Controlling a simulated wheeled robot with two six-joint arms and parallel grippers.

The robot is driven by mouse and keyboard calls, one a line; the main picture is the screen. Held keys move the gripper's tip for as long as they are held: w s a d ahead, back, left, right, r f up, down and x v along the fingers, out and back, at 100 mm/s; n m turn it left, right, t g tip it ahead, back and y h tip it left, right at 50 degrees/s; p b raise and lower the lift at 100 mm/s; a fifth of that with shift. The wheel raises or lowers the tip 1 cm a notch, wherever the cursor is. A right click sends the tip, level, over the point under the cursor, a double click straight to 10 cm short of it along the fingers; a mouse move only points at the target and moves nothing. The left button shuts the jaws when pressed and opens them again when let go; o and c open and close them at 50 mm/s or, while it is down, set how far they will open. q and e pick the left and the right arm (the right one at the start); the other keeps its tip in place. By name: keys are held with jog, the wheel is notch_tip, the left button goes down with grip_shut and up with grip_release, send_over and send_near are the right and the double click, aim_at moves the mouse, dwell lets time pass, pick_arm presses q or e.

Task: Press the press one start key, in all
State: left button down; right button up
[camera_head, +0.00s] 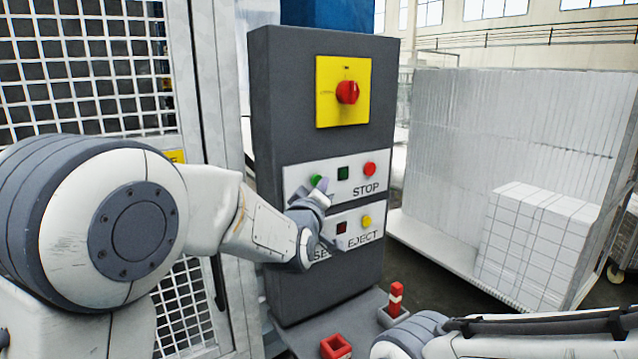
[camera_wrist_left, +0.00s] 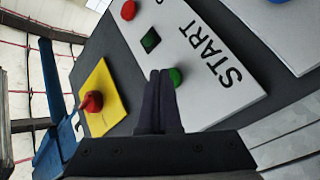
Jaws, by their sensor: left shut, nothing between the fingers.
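The green start key (camera_head: 315,180) sits on the upper white plate (camera_head: 357,188) of a dark grey control box (camera_head: 278,120). It also shows in the left wrist view (camera_wrist_left: 177,77), beside the word START. My left gripper (camera_head: 323,184) is shut and empty, with its fingertips at the green key. In the left wrist view the closed fingertips (camera_wrist_left: 160,76) overlap the key's edge. I cannot tell whether they touch it. A dark green square lamp (camera_head: 343,173) and a red STOP key (camera_head: 370,169) share the plate. My right gripper is not visible.
Below is a plate with a yellow EJECT key (camera_head: 366,221) and a dark red lamp (camera_head: 341,227). Above is a red rotary switch (camera_head: 347,92) on yellow. A mesh guard (camera_head: 85,60) stands left, and white foam blocks (camera_head: 535,240) right. A red square holder (camera_head: 336,347) lies below.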

pick_arm(q)
jog(key=shift+w+a+b, duration=0.25)
jog(key=shift+w+b, duration=0.05)
jog(key=shift+w, duration=0.05)
dwell(0.6)
dwell(0.3)
jog(key=shift+s+d+b, duration=0.4)
jog(key=shift+s+d, duration=0.1)
jog(key=shift+s, duration=0.2)
jog(key=shift+s+d+b, duration=0.25)
jog(key=shift+s+d, duration=0.5)
jog(key=shift+s, duration=0.3)
jog(key=shift+s+d+b, duration=0.2)
jog(key=shift+s+d, duration=0.5)
jog(key=shift+s, duration=0.3)
